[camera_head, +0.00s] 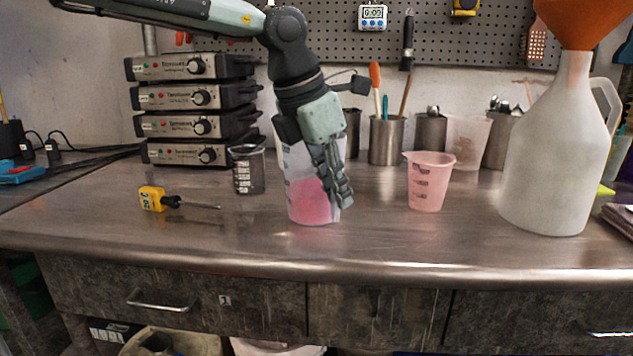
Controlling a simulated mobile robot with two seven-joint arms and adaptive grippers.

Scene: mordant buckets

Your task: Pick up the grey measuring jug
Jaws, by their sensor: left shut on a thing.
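My left gripper (333,187) reaches down from above and is shut on a translucent whitish measuring jug (303,165) with pink in its lower part. Its fingers hide the jug's right side. The jug is upright near the middle of the bench; I cannot tell whether its base touches the top. A smaller dark grey measuring jug (246,170) with white markings stands just to the left and a little behind, apart from the gripper. A pink measuring jug (430,182) stands to the right. My right gripper is not in view.
A large white jug (553,165) with an orange funnel (580,18) stands at the right. Stacked black-and-grey units (180,97) and metal tool cups (386,140) line the back. The metal bench top (440,240) is clear along the front.

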